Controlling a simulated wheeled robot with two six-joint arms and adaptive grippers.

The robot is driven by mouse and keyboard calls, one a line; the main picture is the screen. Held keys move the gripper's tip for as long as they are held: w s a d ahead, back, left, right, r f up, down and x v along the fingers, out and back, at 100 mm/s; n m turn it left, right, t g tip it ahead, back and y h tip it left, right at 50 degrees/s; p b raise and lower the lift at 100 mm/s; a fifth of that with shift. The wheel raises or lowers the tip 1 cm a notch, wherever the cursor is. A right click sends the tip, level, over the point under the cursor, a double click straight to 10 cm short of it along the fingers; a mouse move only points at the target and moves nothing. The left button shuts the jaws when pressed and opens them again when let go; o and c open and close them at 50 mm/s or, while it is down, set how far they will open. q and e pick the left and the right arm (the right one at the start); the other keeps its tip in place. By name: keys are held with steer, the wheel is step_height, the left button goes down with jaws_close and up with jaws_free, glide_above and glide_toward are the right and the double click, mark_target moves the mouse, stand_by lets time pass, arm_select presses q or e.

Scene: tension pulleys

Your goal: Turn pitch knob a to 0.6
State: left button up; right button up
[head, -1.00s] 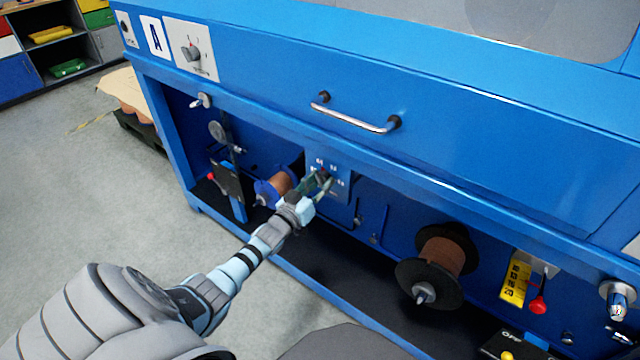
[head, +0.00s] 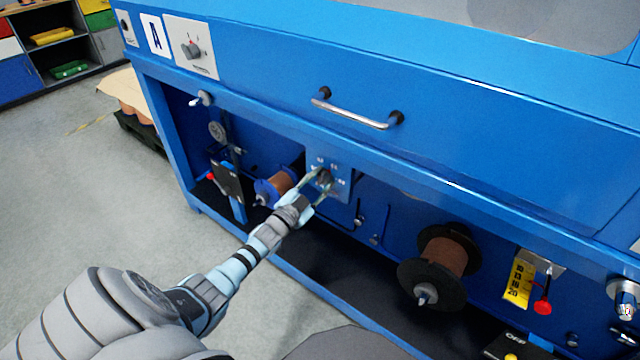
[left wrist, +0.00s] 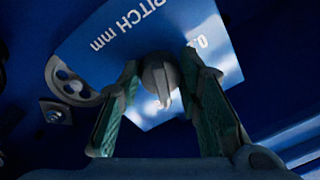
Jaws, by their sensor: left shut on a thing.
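The pitch knob (head: 325,177) is a small dark grey knob on a blue scale plate (head: 343,193) with white marks, low on the machine front. In the left wrist view the knob (left wrist: 158,76) has a pale pointer, and the plate reads "PITCH mm" upside down. My left gripper (head: 322,181) reaches the knob from the front, with one green-padded finger on each side of it, shut on it. The fingers hide part of the scale, so I cannot read the pointer's value. My right gripper is not in view.
A copper spool (head: 281,181) with a blue flange is left of the plate. A larger black-flanged spool (head: 447,257) is to the right. A drawer handle (head: 355,112) sticks out above. A selector panel (head: 190,46) marked A is at upper left. Grey floor lies free at left.

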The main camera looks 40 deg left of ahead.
arm_select(q)
steer(key=shift+f+m, duration=0.1)
steer(key=shift+m, duration=0.6)
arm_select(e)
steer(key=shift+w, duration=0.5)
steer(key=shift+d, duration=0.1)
arm_select(q)
steer(key=o, duration=1.1)
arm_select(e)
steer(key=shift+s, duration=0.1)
arm_select(q)
steer(key=shift+o, duration=0.2)
steer(key=s, duration=1.2)
steer(key=shift+d+f, duration=0.3)
steer(key=shift+f, duration=0.05)
